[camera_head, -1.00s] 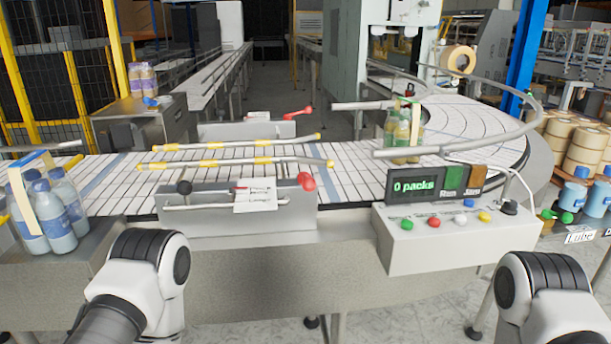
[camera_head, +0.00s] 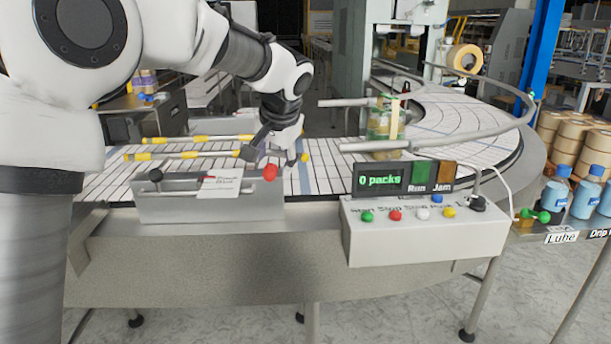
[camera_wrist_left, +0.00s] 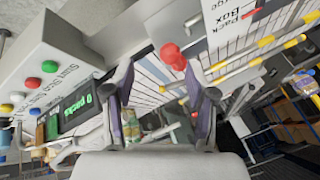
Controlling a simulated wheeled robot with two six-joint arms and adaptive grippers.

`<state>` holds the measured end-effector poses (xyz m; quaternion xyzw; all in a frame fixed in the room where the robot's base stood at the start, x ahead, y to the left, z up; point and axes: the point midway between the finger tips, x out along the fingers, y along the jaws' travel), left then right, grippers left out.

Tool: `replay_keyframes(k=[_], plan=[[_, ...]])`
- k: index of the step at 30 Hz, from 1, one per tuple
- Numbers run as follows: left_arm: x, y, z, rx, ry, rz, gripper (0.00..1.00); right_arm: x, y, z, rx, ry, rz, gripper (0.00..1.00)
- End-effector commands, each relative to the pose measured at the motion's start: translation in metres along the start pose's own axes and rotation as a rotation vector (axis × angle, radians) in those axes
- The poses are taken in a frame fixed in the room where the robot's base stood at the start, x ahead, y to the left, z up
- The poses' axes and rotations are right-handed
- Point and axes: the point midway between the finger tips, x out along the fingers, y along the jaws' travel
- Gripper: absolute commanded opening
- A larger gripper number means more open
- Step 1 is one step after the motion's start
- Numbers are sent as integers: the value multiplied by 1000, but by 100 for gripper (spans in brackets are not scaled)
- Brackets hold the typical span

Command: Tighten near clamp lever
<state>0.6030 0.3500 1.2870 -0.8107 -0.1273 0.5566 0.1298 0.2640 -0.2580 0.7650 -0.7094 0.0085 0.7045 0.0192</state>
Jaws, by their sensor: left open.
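The near clamp lever has a red ball knob (camera_head: 270,173) at the right end of the grey near clamp block (camera_head: 160,209). A white label hangs on the block's front. My left gripper (camera_head: 276,150) points down just above and behind the knob, over the conveyor. Its fingers are apart with nothing held. In the left wrist view the red knob (camera_wrist_left: 170,52) shows just beyond and between the open fingertips (camera_wrist_left: 158,78). I cannot tell whether it touches them. The far clamp lever is hidden behind my left arm in the head view. My right gripper is out of view.
Two yellow-and-white guide rails (camera_head: 165,155) run above the slatted conveyor (camera_head: 110,185). The control box (camera_head: 420,236), with buttons and a "0 packs" display, stands to the right. A bottle pack (camera_head: 381,125) sits on the conveyor behind it.

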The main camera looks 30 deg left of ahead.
Motion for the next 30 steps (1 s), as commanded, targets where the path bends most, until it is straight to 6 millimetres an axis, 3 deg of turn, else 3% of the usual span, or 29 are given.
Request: replay_keyframes(k=[2,4,16,25,26,30], plan=[[-11,-7,-3,-11,15,-9,56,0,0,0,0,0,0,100],[-10,-9,-3,-13,16,-11,56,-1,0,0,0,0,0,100],[57,-9,-4,-12,14,-9,56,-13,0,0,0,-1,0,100],[65,-8,-4,-11,16,-10,56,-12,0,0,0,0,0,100],[65,-8,-4,-11,16,-10,49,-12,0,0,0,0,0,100],[65,-8,-4,-11,16,-9,0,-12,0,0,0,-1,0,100]])
